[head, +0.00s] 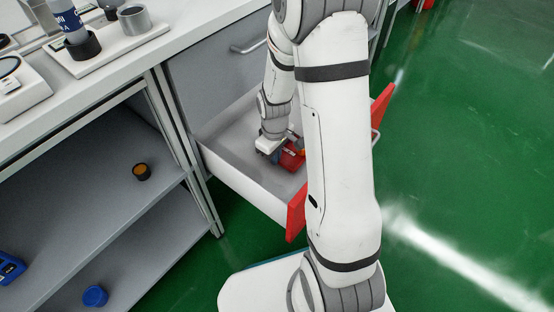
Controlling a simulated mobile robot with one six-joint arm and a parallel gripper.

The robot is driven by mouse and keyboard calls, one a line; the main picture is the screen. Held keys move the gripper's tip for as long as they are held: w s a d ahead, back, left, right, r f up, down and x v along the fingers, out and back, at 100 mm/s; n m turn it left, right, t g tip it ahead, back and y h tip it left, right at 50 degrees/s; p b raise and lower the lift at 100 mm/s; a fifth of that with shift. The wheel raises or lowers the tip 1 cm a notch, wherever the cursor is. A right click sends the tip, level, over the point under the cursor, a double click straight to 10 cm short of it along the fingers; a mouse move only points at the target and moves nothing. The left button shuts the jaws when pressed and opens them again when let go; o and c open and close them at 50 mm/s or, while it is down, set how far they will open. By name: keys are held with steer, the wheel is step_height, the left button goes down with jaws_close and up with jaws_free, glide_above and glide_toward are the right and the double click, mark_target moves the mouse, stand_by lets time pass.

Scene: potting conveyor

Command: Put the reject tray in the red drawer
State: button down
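The red drawer (297,214) is pulled open under the bench. It has a red front and a light grey inside, and my arm hides the middle of its front. A small red tray (292,160), which looks like the reject tray, is inside the drawer at or just above its floor. My gripper (276,156) points down into the drawer at the tray's left side. The fingers are small and partly hidden, so I cannot tell whether they grip the tray or only touch it.
The white bench top (110,75) at upper left holds a bottle (70,22) and a metal cup (134,19). Shelves below hold an orange-topped dark jar (142,171), a blue cap (95,296) and a blue device (9,267). The green floor (460,160) at right is clear.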

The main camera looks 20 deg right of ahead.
steer(key=shift+f, duration=0.45)
steer(key=c, duration=2.1)
jaws_free()
steer(key=shift+f, duration=0.1)
steer(key=shift+c, duration=0.2)
steer(key=o, duration=0.5)
steer(key=shift+c, duration=0.2)
step_height(320, 180, up, 12)
steer(key=p, duration=0.6)
steer(key=s+a+r+m+t, duration=0.1)
steer(key=s+r+m, duration=0.5)
steer(key=s+r, duration=0.7)
steer(key=shift+s+a+r+m, duration=0.3)
steer(key=shift+s+a+m, duration=0.1)
steer(key=shift+s, duration=0.65)
